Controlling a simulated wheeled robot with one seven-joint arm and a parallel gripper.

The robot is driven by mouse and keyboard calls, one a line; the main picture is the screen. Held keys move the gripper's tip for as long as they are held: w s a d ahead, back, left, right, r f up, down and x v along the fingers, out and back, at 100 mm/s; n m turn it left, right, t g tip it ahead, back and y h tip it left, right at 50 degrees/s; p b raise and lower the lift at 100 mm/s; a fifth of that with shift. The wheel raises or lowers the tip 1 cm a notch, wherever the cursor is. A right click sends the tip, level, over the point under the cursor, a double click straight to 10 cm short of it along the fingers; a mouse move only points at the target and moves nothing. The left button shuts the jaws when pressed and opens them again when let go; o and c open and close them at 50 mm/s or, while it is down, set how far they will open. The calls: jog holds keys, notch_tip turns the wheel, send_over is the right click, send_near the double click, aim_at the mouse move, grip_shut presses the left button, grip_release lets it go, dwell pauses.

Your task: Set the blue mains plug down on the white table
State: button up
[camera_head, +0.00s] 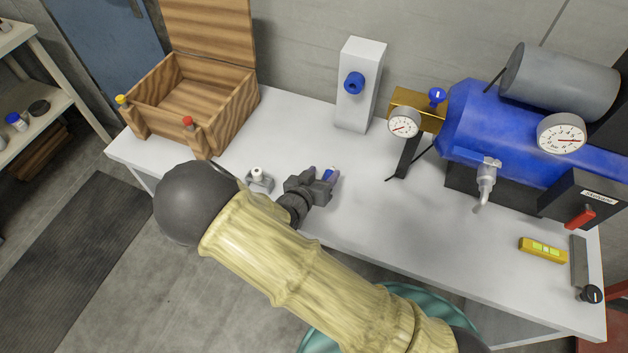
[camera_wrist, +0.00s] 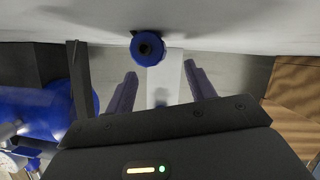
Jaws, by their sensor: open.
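The blue mains plug (camera_wrist: 147,48) shows in the wrist view as a round blue body with a dark centre. It appears to rest on the white table (camera_wrist: 230,35), just past my fingertips and towards the table side. In the head view, a small patch of the plug (camera_head: 330,173) shows at my fingers, which partly hide it. My gripper (camera_head: 323,178) is low over the white table (camera_head: 375,225), near its front edge. Its two fingers stand apart in the wrist view (camera_wrist: 161,72), with a clear gap between them. I see no finger closed on the plug.
A white post (camera_head: 359,110) with a blue round fitting (camera_head: 353,83) stands behind my gripper. An open wooden box (camera_head: 190,100) is at the left, a small grey-white fixture (camera_head: 259,181) beside my wrist. A blue tank (camera_head: 500,125) with gauges fills the right. The table's middle front is clear.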

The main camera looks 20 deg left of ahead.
jog(key=v, duration=1.7)
jog(key=shift+s, duration=0.1)
jog(key=w+d+r+m+g+y+p, duration=0.1)
jog(key=w+d+r+g+y, duration=0.15)
jog(key=w+d, duration=0.35)
jog(key=w+d+r+g+y+p, duration=0.1)
jog(key=w+d+r+g+p, duration=0.2)
jog(key=w, duration=0.4)
jog(key=s+d+r+g, duration=0.1)
jog(key=s+d+r, duration=0.1)
jog(key=d, duration=0.6)
jog(key=s+d+r+g, duration=0.2)
jog(key=d+r, duration=0.2)
jog(key=d, duration=0.3)
jog(key=s+d+r+g, duration=0.2)
jog(key=s+d+r, duration=0.1)
jog(key=d, duration=0.5)
jog(key=shift+d+h+p, duration=0.3)
jog(key=shift+h+p, duration=0.1)
jog(key=shift+h, duration=0.05)
